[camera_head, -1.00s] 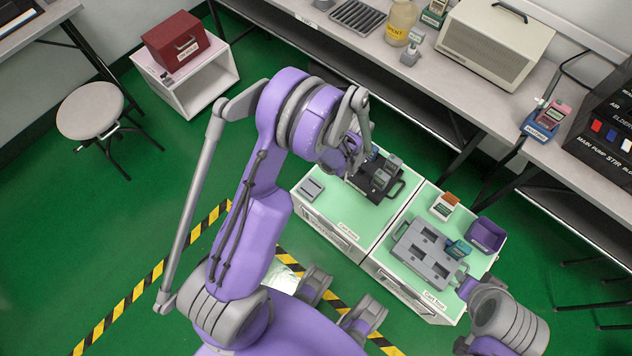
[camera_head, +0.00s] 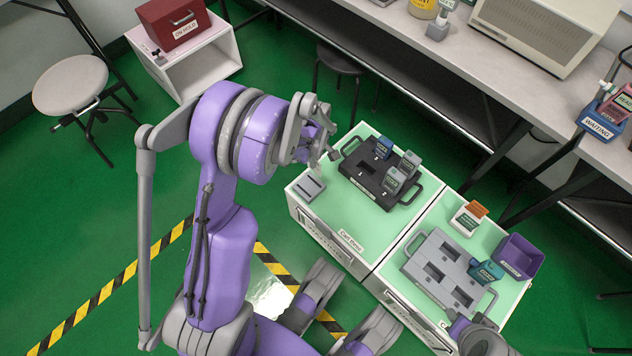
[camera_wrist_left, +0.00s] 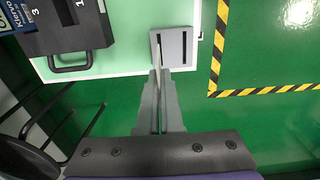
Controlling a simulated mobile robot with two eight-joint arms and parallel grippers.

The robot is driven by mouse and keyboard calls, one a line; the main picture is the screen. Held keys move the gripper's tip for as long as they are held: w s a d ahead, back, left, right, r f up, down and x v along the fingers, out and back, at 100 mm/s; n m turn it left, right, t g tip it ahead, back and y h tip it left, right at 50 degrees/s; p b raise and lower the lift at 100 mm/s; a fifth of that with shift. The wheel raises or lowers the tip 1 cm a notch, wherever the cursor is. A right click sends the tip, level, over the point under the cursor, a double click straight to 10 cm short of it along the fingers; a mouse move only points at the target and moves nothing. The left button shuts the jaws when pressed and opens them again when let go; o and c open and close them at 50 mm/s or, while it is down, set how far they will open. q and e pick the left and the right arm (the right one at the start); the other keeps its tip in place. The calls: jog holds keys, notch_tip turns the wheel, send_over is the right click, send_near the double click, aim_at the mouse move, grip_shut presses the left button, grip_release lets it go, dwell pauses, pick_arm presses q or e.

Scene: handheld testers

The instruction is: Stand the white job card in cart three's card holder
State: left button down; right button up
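Cart three (camera_head: 300,222) has a pale green top and a "Cart three" label. Its grey card holder (camera_head: 309,188) lies near the left corner; in the left wrist view the holder (camera_wrist_left: 174,48) shows dark slots. My left gripper (camera_head: 322,148) is above the cart's back left edge, beyond the holder in the head view. In the left wrist view its fingers (camera_wrist_left: 158,98) are nearly together on a thin pale strip, apparently the white job card (camera_wrist_left: 157,66) seen edge-on. The strip overlaps the holder's left side; I cannot tell whether it touches. My right gripper is not clearly visible.
A dark tray (camera_head: 365,172) with handles and several testers stands on cart three beside the holder. The adjoining cart (camera_head: 395,262) bears a grey tray (camera_head: 440,270), a purple bin (camera_head: 519,257) and a small card-bearing box (camera_head: 468,219). A workbench (camera_head: 545,100) runs behind.

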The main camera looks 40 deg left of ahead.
pick_arm(q)
notch_tip(320, 180, down, 5)
jog(key=shift+r+b, duration=0.15)
jog(key=shift+b, duration=0.45)
jog(key=shift+f+b, duration=0.6)
jog(key=shift+f, duration=1.45)
jog(key=shift+f, duration=0.15)
jog(key=c, duration=1.1)
grip_release()
